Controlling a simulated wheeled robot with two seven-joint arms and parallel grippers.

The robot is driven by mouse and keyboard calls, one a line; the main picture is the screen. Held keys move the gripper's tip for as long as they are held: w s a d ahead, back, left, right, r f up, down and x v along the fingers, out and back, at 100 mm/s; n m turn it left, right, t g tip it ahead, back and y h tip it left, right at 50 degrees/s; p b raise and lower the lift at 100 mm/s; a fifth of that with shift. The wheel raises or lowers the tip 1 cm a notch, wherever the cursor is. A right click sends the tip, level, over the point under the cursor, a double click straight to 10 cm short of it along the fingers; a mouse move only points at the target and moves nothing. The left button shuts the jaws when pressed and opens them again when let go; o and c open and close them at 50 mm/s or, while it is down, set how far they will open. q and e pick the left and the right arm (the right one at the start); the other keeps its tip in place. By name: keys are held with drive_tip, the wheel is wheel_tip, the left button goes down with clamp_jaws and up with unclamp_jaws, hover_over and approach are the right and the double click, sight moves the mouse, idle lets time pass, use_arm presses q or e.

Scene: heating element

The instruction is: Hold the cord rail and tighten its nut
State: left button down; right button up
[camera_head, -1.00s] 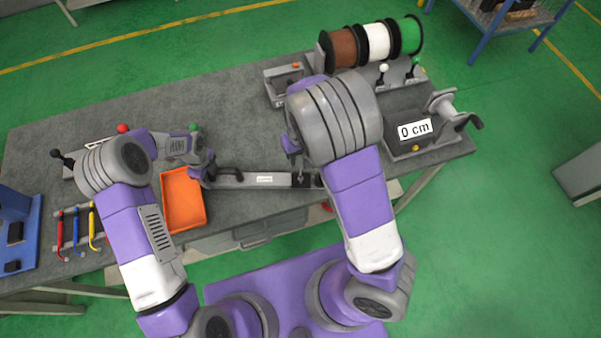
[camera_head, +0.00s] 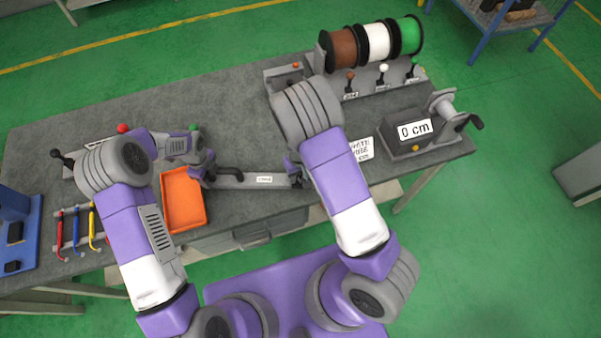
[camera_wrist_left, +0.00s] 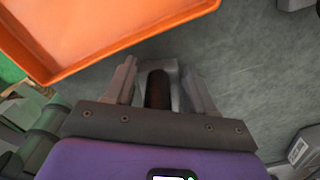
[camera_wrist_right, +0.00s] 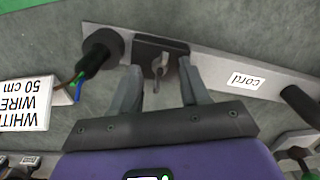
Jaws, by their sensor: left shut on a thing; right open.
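The cord rail (camera_head: 262,181) is a long grey bar with a white label on the table; in the right wrist view its label (camera_wrist_right: 246,80) reads "cord". My left gripper (camera_head: 208,172) is at the rail's left end, shut on a dark handle (camera_wrist_left: 157,90) in a grey bracket. My right gripper (camera_head: 295,170) is at the rail's right end. In the right wrist view its fingers (camera_wrist_right: 160,88) are open, one on each side of a small metal wing-shaped nut (camera_wrist_right: 158,68) on a dark block. I cannot tell whether they touch it.
A black cord end (camera_wrist_right: 98,55) with coloured wires sits beside the block. An orange tray (camera_head: 183,200) lies near the left gripper. A "0 cm" winder (camera_head: 415,130) and wire spools (camera_head: 375,42) stand to the right and behind. A "WHITE WIRE 50 cm" card (camera_wrist_right: 24,103) lies close by.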

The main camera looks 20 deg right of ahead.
clamp_jaws()
